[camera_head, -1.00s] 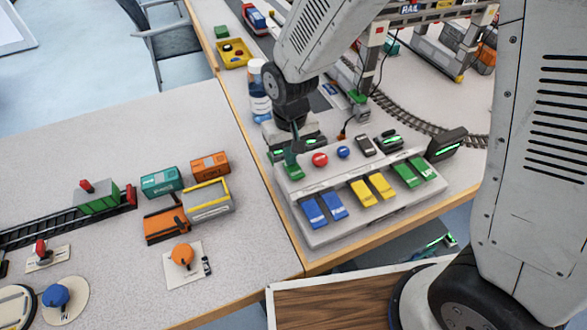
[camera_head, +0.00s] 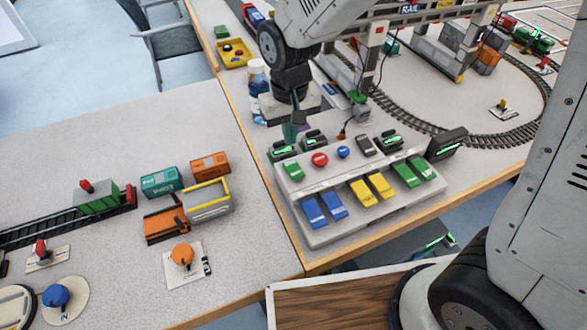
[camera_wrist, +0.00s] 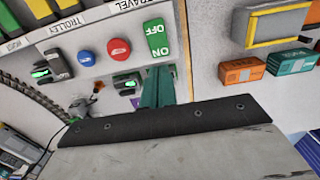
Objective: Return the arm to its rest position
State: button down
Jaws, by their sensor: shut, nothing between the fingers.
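My gripper (camera_head: 291,133) is shut and empty. It points down above the back left of the grey control panel (camera_head: 325,232), near the green ON/OFF switch (camera_head: 294,170) and apart from it in the picture. In the wrist view, the closed greenish fingers (camera_wrist: 157,92) show below the ON/OFF switch (camera_wrist: 156,40). A red button (camera_head: 320,160) and a blue button (camera_head: 343,152) sit beside the switch. My arm reaches over the panel from the upper part of the head view.
Blue (camera_head: 314,212), yellow (camera_head: 363,193) and green (camera_head: 406,175) keys line the panel front. A gantry crane (camera_head: 372,55) and curved track (camera_head: 430,125) stand behind. Small containers (camera_head: 160,182) lie on the left table.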

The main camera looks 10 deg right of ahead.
dwell(0.4)
jog(key=s+d+r+m, duration=0.1)
jog(key=s+d+r, duration=0.7)
jog(key=s+d, duration=0.1)
jog(key=s+d+r+m+t, duration=0.1)
jog(key=s+d+r+m, duration=0.1)
jog(key=s+d+r, duration=0.6)
jog(key=s+d, duration=0.2)
jog(key=d, duration=0.1)
jog(key=shift+s+d, duration=0.25)
jog(key=shift+d, duration=0.15)
